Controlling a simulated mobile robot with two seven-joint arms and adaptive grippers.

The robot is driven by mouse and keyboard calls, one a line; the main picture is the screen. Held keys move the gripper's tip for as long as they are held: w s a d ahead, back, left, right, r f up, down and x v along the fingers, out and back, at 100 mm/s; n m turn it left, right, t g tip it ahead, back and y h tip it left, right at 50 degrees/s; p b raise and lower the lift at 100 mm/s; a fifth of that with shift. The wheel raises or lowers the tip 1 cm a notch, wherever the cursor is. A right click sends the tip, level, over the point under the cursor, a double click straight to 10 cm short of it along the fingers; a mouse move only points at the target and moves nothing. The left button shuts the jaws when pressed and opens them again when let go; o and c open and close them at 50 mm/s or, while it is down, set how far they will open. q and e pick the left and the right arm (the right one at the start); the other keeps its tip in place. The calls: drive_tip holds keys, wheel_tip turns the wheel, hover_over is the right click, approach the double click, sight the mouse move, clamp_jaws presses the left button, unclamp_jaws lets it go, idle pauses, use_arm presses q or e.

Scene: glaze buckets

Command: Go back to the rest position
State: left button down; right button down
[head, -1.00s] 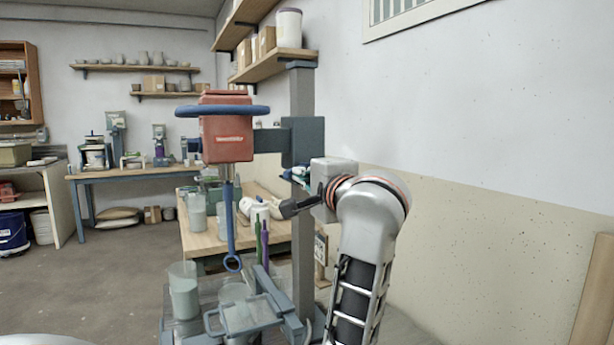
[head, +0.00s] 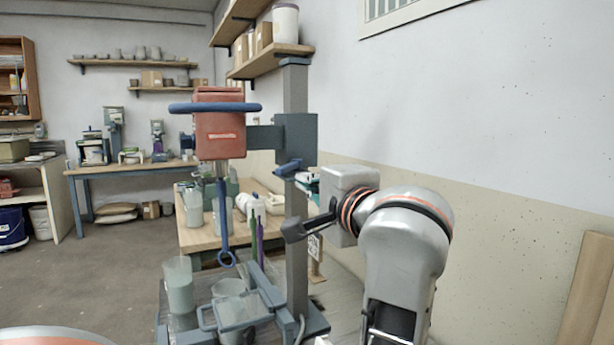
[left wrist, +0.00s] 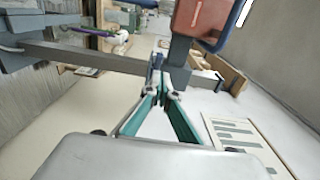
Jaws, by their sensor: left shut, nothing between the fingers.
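I cannot tell whether the fingertips touch the post. My right gripper is not in view.
The mixer's red motor head (head: 219,124) with a blue ring handle hangs left of the post (head: 296,92). Below stand a tall cup (head: 179,285) and a clear container (head: 229,288). A wooden table (head: 205,238) is behind. The wall is close on the right.

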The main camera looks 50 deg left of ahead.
use_arm(q)
drive_tip(key=shift+s+d, duration=0.5)
drive_tip(key=shift+s, duration=0.05)
